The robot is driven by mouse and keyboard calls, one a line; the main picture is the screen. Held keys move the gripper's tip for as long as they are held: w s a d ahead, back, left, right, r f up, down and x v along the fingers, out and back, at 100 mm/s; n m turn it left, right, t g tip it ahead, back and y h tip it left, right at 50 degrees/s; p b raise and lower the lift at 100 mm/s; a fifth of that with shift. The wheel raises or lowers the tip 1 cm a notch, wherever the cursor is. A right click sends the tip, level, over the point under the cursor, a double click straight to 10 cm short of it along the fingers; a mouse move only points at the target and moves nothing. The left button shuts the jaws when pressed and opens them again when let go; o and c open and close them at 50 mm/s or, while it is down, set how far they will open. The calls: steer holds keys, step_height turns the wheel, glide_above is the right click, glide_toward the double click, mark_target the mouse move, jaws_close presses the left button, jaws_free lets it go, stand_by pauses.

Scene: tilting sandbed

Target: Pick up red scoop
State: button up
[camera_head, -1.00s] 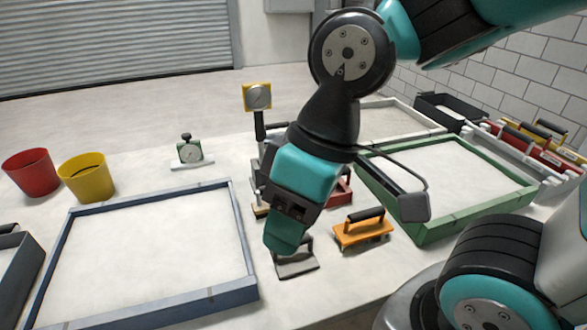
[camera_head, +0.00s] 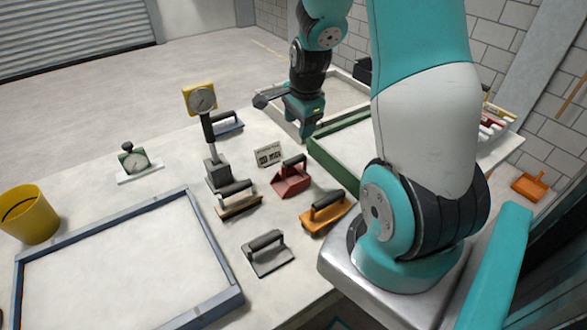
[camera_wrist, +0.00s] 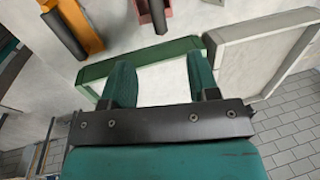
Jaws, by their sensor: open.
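The red scoop (camera_head: 290,181) with a black handle sits on the white table, between the orange-based tool (camera_head: 328,216) and a small printed card (camera_head: 268,154). The red scoop (camera_wrist: 163,9) shows only in part at that view's top edge.
A grey trowel (camera_head: 268,256), a wooden-based float (camera_head: 240,202) and a yellow-topped gauge stand (camera_head: 214,172) stand close around the scoop. A blue-framed tray (camera_head: 210,235) lies front left.

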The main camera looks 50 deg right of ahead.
mark_target(294, 158)
steer(key=f, duration=0.3)
steer(key=w+f+p, duration=0.1)
steer(key=f, duration=0.3)
steer(key=w+f, duration=0.1)
steer(key=f, duration=0.3)
steer(key=shift+d+p, duration=0.2)
steer(key=shift+p, duration=0.1)
steer(key=shift+w+d+f+p, duration=0.15)
steer(key=shift+f+p, duration=0.35)
steer(key=shift+f, duration=0.8)
steer(key=shift+w+d+f+p, duration=0.15)
steer(key=shift+f+p, duration=0.3)
steer(key=shift+f, duration=0.8)
steer(key=shift+a, duration=0.1)
jaws_close()
